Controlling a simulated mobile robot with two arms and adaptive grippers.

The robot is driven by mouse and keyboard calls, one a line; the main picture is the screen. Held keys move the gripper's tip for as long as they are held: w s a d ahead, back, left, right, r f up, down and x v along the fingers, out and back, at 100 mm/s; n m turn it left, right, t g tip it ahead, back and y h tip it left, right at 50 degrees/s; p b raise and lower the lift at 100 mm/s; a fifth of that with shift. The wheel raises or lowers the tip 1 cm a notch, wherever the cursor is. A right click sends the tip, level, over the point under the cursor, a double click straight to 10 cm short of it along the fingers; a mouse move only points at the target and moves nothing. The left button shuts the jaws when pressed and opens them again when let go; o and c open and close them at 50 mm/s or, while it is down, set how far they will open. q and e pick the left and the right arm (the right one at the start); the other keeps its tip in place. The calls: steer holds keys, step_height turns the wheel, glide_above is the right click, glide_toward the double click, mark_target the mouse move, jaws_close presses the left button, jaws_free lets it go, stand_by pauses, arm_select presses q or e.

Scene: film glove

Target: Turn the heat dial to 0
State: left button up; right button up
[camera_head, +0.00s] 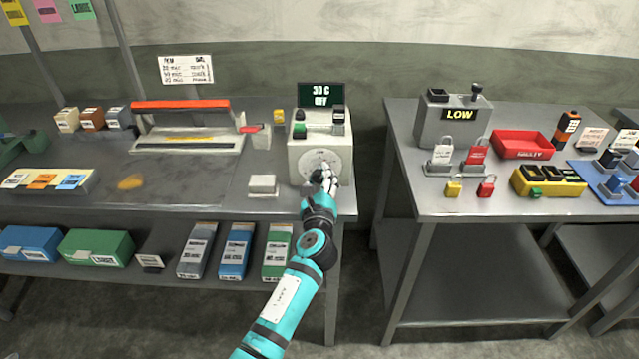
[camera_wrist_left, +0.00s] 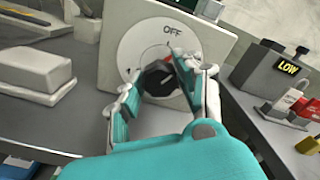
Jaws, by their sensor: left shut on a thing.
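The heat dial's black knob (camera_wrist_left: 160,78) sits in the middle of a round white dial face (camera_wrist_left: 135,42) in the left wrist view. "OFF" is printed at the top of the face, and a red mark shows just above the knob. The cream control box (camera_head: 303,152) carries the dial on its front. Its dark display (camera_head: 321,95) reads "30 C" and "OFF". My left gripper (camera_head: 326,176) is at the dial; in the left wrist view its fingers (camera_wrist_left: 158,84) are on either side of the knob, shut on it. The fingers and hand hide part of the face.
A white block (camera_head: 263,186) lies left of the control box. A sealer with a red bar (camera_head: 180,104) stands further left. A gap separates this bench from the right table, which holds a grey "LOW" box (camera_head: 436,126), padlocks and a red tray (camera_head: 522,145).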

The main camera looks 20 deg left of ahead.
arm_select(q)
steer(key=n+b, duration=0.1)
steer(key=n, duration=0.2)
steer(key=shift+f, duration=0.15)
steer(key=shift+n+b, duration=0.75)
steer(key=shift+n, duration=0.55)
steer(key=o, duration=1.2)
steer(key=shift+c, duration=0.2)
steer(key=v, duration=1.2)
